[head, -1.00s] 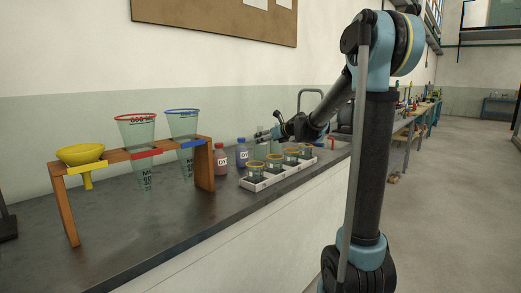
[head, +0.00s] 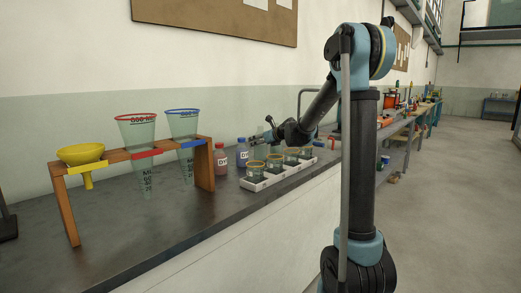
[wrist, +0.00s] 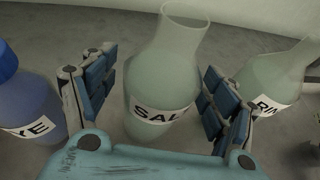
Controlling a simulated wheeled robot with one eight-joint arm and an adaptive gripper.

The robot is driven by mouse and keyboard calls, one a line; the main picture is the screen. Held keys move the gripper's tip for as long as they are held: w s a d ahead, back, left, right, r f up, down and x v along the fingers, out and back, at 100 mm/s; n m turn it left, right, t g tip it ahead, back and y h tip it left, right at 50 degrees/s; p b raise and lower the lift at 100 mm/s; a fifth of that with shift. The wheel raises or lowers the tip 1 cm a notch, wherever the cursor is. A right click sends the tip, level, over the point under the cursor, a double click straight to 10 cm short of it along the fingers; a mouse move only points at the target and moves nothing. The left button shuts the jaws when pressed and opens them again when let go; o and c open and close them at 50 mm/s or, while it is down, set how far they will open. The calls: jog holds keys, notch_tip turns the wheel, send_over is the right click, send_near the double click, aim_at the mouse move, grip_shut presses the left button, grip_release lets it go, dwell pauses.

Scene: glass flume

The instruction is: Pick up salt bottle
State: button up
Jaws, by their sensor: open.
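The salt bottle (wrist: 165,75) is a pale, clear bottle with a white label whose visible letters read "SAL". It stands in the middle of the wrist view, between the two fingers of my gripper (wrist: 160,100). My gripper is open, with one blue-padded finger on each side of the bottle; whether either finger touches it I cannot tell. The bottle's lower part is hidden behind the gripper body. In the head view my gripper (head: 262,138) is low over the bench behind the jar tray, and I cannot make the salt bottle out there.
A blue bottle (wrist: 22,105) stands left of my gripper and a clear bottle labelled "RIN" (wrist: 275,80) close on the right. A white tray (head: 255,185) of jars is in front. A wooden rack (head: 205,165) with cones and a yellow funnel (head: 80,155) stands left.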

jog(key=c, duration=1.2)
